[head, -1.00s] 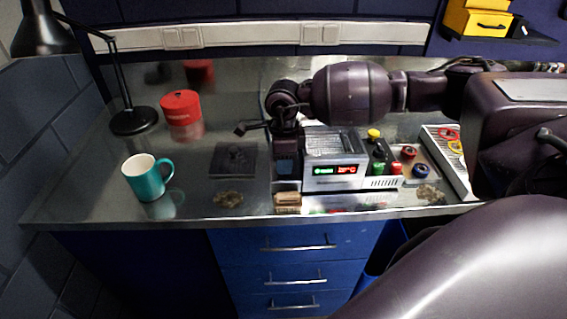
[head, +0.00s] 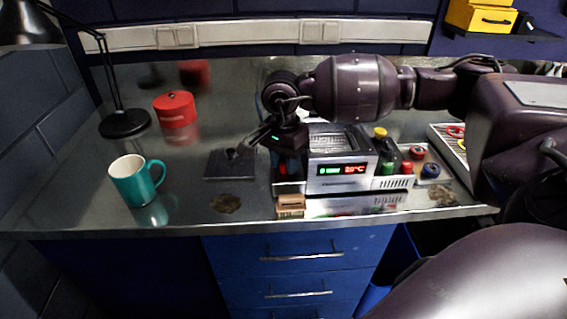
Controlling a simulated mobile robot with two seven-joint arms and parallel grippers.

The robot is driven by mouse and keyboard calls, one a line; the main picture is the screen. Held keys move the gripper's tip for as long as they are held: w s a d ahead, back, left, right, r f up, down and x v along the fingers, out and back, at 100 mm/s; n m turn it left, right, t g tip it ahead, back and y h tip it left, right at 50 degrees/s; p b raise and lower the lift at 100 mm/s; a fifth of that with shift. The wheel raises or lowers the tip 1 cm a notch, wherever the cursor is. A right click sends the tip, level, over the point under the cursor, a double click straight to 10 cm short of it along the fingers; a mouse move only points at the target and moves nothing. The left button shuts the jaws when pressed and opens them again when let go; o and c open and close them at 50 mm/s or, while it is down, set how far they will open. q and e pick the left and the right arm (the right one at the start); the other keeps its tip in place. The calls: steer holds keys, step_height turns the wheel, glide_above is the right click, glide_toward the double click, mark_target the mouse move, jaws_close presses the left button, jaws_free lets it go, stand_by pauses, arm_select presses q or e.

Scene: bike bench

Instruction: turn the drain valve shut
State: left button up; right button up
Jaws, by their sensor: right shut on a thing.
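The cleaner (head: 340,181), a silver box with a lit display, stands near the front of the steel bench. My right gripper (head: 287,160) is at its left side, pointing down and tilted. It is shut on the drain valve there. The valve is almost wholly hidden by the gripper; a small red patch shows at the fingers, and I cannot tell if it is the valve's handle. How far the valve is turned cannot be seen. My left gripper is not in view.
A dark square plate with a short post (head: 216,170) lies left of the gripper. A teal mug (head: 130,184), a red tin (head: 175,108) and a desk lamp (head: 124,124) stand further left. A small brown block (head: 290,205) sits at the front. Bottles and coloured caps crowd the right.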

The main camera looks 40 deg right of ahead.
steer(key=shift+n+b, duration=0.3)
steer(key=shift+n, duration=0.5)
steer(key=o, duration=0.9)
